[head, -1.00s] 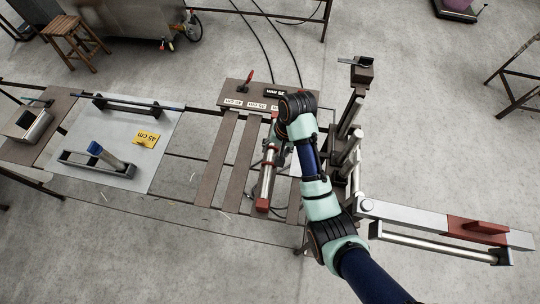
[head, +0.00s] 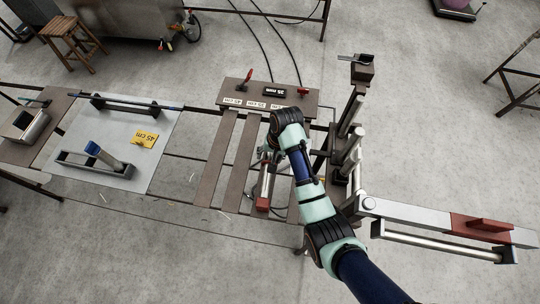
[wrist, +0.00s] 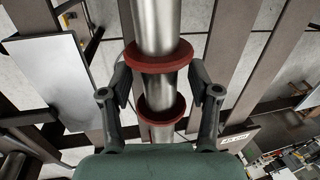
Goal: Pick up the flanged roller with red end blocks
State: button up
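The flanged roller is a metal cylinder (head: 266,182) with a red block (head: 263,203) at its near end, lying lengthwise over the slatted rack. My gripper (head: 266,155) is over its far part in the head view, where my wrist hides much of it. In the wrist view, the roller (wrist: 156,22) runs between the two fingers of my gripper (wrist: 160,82). Two red flanges (wrist: 160,58) with a narrower metal neck between them show there. The fingers are spread, one on each side of the flanges. Whether they touch is unclear.
A plate (head: 240,95) with red clamps and size labels is at the rack's far end. A grey panel (head: 150,175) with frames and a yellow 45 cm card (head: 144,139) lies left. A metal post assembly (head: 352,155) stands close on the right, with a long bar (head: 405,212) extending from it.

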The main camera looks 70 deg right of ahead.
grip_shut()
jog(key=shift+r, duration=0.1)
dwell(0.3)
notch_tip(320, 180, up, 10)
jog(key=shift+f+p, duration=0.25)
jog(key=shift+p, duration=0.5)
notch_tip(320, 180, up, 10)
jog(key=p, duration=1)
jog(key=shift+r, duration=0.25)
